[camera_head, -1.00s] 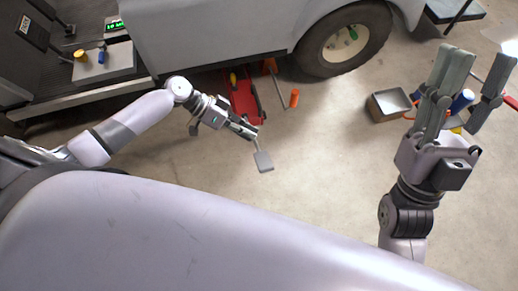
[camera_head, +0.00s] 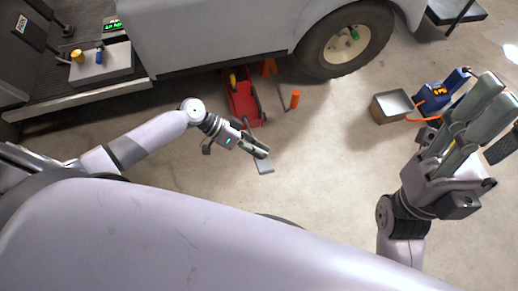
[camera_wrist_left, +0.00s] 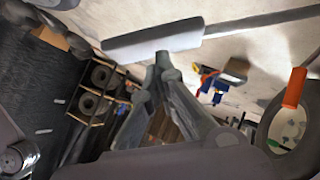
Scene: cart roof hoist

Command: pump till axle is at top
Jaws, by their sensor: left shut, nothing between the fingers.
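A red floor jack (camera_head: 243,100) stands at the side of the grey cart, its front end close to the cart body. A pale grey bar (camera_head: 264,166) on a thin rod shows near my left gripper (camera_head: 264,154); it also shows in the left wrist view (camera_wrist_left: 152,39), close beyond the fingertips. My left gripper is shut and empty. I cannot tell whether it touches the bar. The cart's wheel (camera_head: 346,38) has a green piece at its hub; the axle behind it is hidden. My right gripper (camera_head: 503,110) is open and empty at the right.
An orange cylinder (camera_head: 295,99) stands on the floor beside the jack. A grey box with a blue and a yellow knob (camera_head: 77,56) sits at the left. Mid floor is clear.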

